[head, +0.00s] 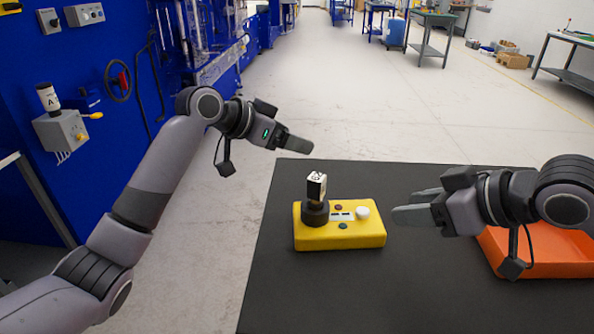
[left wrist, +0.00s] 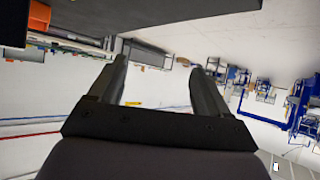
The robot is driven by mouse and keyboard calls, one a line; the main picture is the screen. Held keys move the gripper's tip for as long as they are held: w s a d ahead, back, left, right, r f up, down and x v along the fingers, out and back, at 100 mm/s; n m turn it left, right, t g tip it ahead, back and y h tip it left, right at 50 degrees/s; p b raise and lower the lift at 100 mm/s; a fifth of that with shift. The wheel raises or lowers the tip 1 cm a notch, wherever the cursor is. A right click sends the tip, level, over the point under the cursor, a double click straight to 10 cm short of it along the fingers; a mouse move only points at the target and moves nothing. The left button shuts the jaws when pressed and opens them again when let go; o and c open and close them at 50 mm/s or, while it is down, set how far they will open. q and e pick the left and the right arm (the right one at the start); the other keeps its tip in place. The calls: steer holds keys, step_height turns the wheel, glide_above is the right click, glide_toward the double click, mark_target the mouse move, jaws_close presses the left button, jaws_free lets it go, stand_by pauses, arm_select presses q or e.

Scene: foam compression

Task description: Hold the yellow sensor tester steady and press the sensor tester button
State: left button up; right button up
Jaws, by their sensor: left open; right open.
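The yellow sensor tester (head: 340,236) lies on the black table toward its left side. A black round holder (head: 315,212) on its left end carries an upright white and black block (head: 316,186). A white round button (head: 362,213) sits at its right, with small red and green buttons near the middle. My left gripper (head: 299,146) is open and empty, above and behind the tester, near the table's far left corner; its fingers also show apart in the left wrist view (left wrist: 162,85). My right gripper (head: 412,204) is open and empty, just right of the tester, its fingers pointing left toward it.
The black table (head: 300,300) is bare in front of the tester. An orange tray (head: 548,252) stands at the right, partly hidden by my right arm. Blue machinery (head: 90,140) stands at the left, beyond open floor.

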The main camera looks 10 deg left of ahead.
mark_target(307, 193)
arm_select(q)
steer(key=s+d+m+g+y, duration=0.1)
steer(key=s+m+g, duration=0.1)
steer(key=s, duration=0.1)
steer(key=s+d+m+g+y, duration=0.1)
steer(key=s+d+m+g, duration=0.1)
steer(key=s, duration=0.2)
steer(key=s+d+m+g+y, duration=0.1)
steer(key=s+m+g, duration=0.1)
steer(key=s+g, duration=0.1)
steer(key=shift+s+d+r+m, duration=0.25)
steer(key=shift+s+d+m, duration=0.05)
steer(key=shift+s, duration=0.3)
steer(key=shift+s+d+f+y, duration=0.1)
steer(key=shift+f+y, duration=0.2)
steer(key=shift+f, duration=0.05)
steer(key=x, duration=0.6)
steer(key=shift+d+f, duration=0.1)
steer(key=shift+f, duration=0.15)
jaws_close()
arm_select(e)
jaws_close()
